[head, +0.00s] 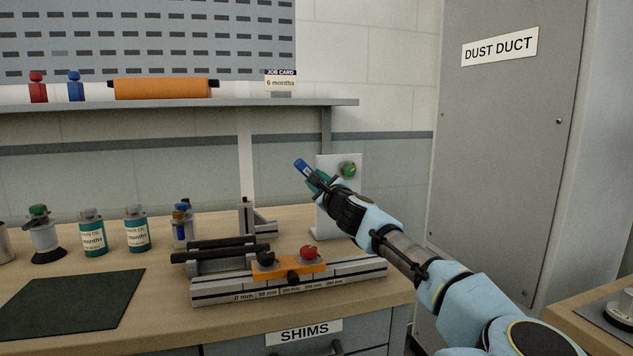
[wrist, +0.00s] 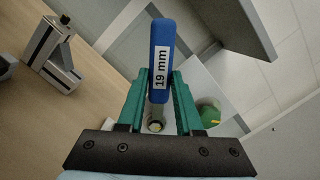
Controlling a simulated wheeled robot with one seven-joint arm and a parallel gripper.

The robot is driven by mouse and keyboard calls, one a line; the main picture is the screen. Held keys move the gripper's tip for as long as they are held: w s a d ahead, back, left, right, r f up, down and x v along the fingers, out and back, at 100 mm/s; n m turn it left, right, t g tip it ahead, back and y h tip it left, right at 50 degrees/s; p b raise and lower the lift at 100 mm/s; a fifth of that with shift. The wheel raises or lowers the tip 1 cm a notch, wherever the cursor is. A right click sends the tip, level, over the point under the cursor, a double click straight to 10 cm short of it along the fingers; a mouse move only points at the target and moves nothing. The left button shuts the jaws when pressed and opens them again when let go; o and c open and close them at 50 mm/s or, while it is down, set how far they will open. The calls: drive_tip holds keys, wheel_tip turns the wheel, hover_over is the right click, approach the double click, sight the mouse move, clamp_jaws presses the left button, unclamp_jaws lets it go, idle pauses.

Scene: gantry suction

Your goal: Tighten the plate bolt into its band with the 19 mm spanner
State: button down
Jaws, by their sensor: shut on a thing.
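My gripper (head: 320,184) has teal fingers and is shut on the blue 19 mm spanner (head: 304,169). In the wrist view the spanner's blue handle (wrist: 162,45) carries a "19 mm" label and lies between my fingers (wrist: 159,90). A pale upright plate (head: 325,222) stands at the bench's back right, behind my gripper. A round green dial (head: 348,169) is on its upper part; it also shows in the wrist view (wrist: 209,114), right of my fingers. A small round metal-and-yellow end (wrist: 155,126) shows between the fingers; I cannot tell whether it is the bolt. Contact with the plate is unclear.
A rail fixture with an orange carriage (head: 288,268) and red and black knobs stands on the bench in front of the plate. Several bottles (head: 93,237) and a dark mat (head: 70,303) are at left. A shelf (head: 180,106) runs above. A grey duct (head: 500,130) stands right.

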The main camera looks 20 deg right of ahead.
drive_tip(key=shift+s, duration=0.1)
drive_tip(key=s, duration=0.6)
drive_tip(key=shift+a, duration=0.4)
idle(0.4)
drive_tip(key=shift+r, duration=0.1)
